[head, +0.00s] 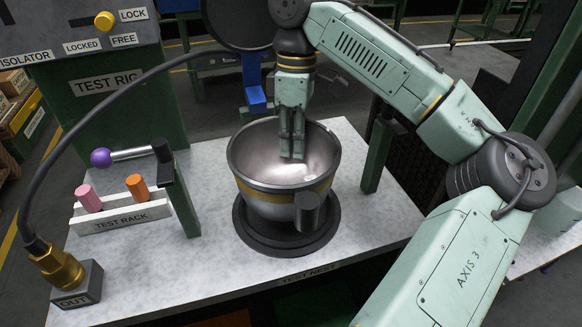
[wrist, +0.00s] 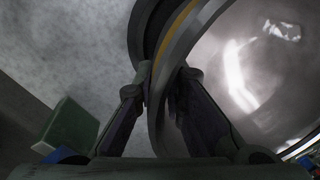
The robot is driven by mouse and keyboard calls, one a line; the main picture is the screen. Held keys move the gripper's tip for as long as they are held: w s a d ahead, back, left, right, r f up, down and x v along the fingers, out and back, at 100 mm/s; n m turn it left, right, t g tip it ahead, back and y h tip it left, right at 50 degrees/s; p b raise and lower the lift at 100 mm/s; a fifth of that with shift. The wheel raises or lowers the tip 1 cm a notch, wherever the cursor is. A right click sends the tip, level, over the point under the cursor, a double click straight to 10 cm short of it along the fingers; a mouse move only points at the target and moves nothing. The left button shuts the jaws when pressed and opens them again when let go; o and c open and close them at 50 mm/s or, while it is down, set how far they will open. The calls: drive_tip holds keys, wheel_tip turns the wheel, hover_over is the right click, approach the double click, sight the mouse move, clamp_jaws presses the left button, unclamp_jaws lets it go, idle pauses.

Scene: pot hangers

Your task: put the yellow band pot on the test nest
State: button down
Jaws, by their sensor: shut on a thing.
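The yellow band pot (head: 255,187) is a round metal pot with a yellow stripe and a dark grey block on its near side. It is upright, over the black round test nest (head: 250,228), whose ring shows around its base. I cannot tell whether the pot rests on the nest or is slightly above it. My gripper (head: 292,152) reaches down at the pot's far rim and is shut on its wall. In the wrist view the fingers (wrist: 160,95) are on either side of the wall, beside the yellow stripe (wrist: 172,45).
A test rack (head: 122,215) with pink and orange pegs stands left, beside a dark green post and a purple-knobbed lever (head: 101,157). Another green post (head: 376,157) stands right of the pot. A hose ends at the OUT block (head: 78,285).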

sight(293, 162)
drive_tip(key=shift+f, duration=2.45)
drive_tip(key=c, duration=1.7)
unclamp_jaws()
drive_tip(key=shift+f, duration=0.15)
drive_tip(key=r, duration=0.4)
drive_tip(key=w+r, duration=0.1)
drive_tip(key=r, duration=0.3)
drive_tip(key=w+r, duration=0.1)
drive_tip(key=r, duration=0.3)
drive_tip(key=shift+d+r+p, duration=0.1)
drive_tip(key=shift+d+p, duration=0.05)
drive_tip(key=shift+p, duration=0.15)
